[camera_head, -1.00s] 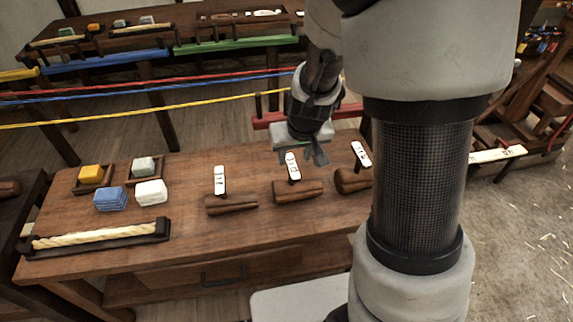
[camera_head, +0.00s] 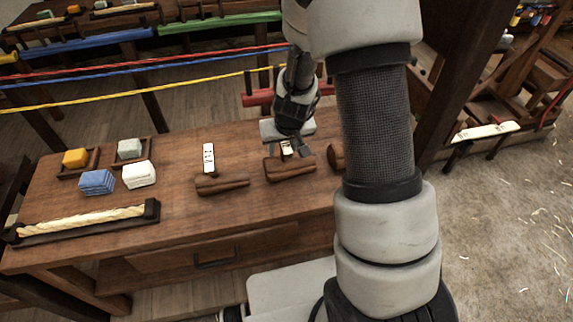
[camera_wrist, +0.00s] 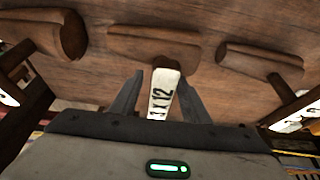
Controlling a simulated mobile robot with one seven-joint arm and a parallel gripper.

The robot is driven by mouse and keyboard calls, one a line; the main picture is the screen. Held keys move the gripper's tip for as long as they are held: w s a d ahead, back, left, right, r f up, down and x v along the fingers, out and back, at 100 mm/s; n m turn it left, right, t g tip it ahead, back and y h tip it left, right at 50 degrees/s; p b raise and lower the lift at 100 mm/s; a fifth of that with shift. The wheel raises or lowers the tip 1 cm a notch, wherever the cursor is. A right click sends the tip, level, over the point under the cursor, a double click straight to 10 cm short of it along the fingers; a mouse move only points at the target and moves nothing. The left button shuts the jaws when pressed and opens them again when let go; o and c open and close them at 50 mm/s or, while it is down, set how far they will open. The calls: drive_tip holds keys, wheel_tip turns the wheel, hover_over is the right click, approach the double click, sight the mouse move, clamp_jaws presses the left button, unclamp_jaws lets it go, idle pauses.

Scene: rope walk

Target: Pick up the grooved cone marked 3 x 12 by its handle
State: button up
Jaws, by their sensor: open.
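The middle grooved cone (camera_head: 290,168) is a brown wooden piece lying on the bench. Its white label (camera_head: 286,147) sits on the handle behind it, partly covered by my gripper (camera_head: 289,149). In the wrist view the cone (camera_wrist: 154,43) lies across the top. Its label (camera_wrist: 163,92) reads "x 12", with the first figure hard to read. My open gripper (camera_wrist: 160,80) points at it, one finger on each side of the labelled handle, with gaps visible and nothing gripped.
A similar cone (camera_head: 222,185) with its own label (camera_head: 209,157) lies to the left. Another (camera_head: 336,156) lies to the right, partly behind my arm. Coloured blocks and a rope tray (camera_head: 85,222) occupy the bench's left side. Taut ropes run behind.

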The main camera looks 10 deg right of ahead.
clamp_jaws()
drive_tip(key=shift+r, duration=0.1)
